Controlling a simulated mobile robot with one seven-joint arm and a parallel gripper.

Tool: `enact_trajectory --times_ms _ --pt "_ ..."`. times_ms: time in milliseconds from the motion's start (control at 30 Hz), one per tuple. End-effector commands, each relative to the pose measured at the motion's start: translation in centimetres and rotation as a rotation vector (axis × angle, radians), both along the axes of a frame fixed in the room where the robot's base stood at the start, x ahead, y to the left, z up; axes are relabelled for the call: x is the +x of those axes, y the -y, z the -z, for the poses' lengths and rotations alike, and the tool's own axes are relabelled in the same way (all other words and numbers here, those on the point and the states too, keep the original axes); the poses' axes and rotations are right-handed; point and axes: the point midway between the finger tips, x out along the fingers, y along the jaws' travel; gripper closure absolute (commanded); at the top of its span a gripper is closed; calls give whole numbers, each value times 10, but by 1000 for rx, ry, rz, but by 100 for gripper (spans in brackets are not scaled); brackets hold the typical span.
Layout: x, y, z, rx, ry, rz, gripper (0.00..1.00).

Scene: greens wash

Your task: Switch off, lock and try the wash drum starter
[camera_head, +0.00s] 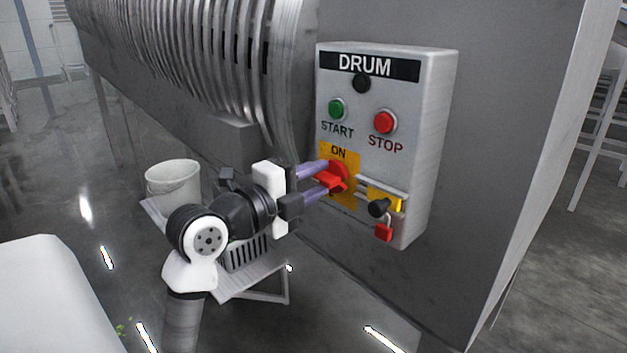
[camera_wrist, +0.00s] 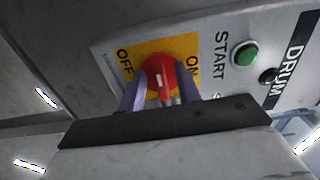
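The grey starter box (camera_head: 432,130), labelled DRUM, is on the machine's side. It has a green START button (camera_head: 336,109) and a red STOP button (camera_head: 384,122). Below is a red rotary handle (camera_head: 331,182) on a yellow plate (camera_head: 347,152) marked ON at top; the wrist view shows ON right, OFF left. My gripper (camera_wrist: 163,88) has its purple fingers on either side of the handle; whether they press it is unclear. A red padlock (camera_head: 384,233) sits at the box's lower right, below a yellow piece (camera_head: 390,198) and a black cylindrical piece (camera_head: 378,208).
The ribbed metal drum (camera_head: 215,60) and grey machine wall (camera_head: 500,130) surround the box. A whitish bucket (camera_head: 174,182) stands behind my arm, by a low stand (camera_head: 262,283). A white surface (camera_head: 45,295) fills the lower left. Wet floor is open at left.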

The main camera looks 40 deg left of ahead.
Motion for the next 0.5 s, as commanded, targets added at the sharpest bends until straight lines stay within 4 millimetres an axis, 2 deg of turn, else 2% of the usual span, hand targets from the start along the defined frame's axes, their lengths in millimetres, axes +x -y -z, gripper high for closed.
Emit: enact_trajectory --times_ms 133,233,500 --pt "-7 -1 1 1 0 -2 67" --pt "-21 -2 2 1 2 -3 67" --pt "-82 -7 3 1 2 -5 67"
